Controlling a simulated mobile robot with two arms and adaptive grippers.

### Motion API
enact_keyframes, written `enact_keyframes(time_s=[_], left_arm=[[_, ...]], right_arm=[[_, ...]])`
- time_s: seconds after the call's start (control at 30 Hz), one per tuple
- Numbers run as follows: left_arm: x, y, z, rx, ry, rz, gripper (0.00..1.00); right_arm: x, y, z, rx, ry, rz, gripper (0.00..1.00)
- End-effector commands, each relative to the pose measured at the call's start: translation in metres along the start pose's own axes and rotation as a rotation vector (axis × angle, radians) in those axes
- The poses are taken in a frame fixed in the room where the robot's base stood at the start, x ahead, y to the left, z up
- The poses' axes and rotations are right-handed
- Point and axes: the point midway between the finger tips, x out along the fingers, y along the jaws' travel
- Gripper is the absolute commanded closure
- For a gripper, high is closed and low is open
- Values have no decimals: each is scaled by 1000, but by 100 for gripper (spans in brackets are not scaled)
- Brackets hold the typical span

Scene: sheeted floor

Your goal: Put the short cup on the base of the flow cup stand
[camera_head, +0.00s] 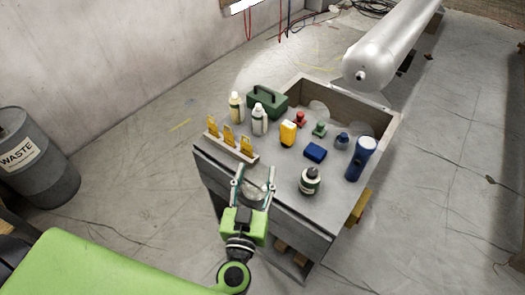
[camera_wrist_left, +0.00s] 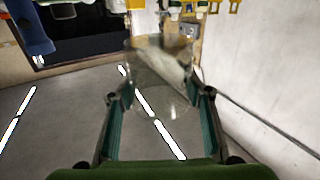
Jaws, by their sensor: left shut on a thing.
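My left gripper (camera_head: 252,180) is at the near left edge of the grey table, its fingers closed around a clear, see-through cup (camera_head: 254,188). In the left wrist view the cup (camera_wrist_left: 160,75) sits between the two green-lined fingers of the gripper (camera_wrist_left: 160,100); its outline is faint. I cannot tell whether the cup touches the tabletop. I cannot make out the flow cup stand for certain in either view. My right gripper is not in view.
A waste drum (camera_head: 35,165) stands left.

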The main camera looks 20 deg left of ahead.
Motion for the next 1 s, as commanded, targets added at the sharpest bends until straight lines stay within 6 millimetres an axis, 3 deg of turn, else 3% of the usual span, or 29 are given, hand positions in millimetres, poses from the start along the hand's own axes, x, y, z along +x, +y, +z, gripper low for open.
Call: enact_keyframes(time_s=[0.33, 0.6, 0.8, 1.0], left_arm=[[-14, -9, -10, 8, 6, 5, 79], [-52, -42, -48, 23, 19, 61, 79], [-75, -51, -76, 11, 6, 115, 79], [-85, -51, -87, 2, -4, 142, 79]], right_arm=[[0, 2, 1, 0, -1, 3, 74], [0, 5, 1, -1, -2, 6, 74], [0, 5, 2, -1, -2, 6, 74], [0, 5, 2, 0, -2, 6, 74]])
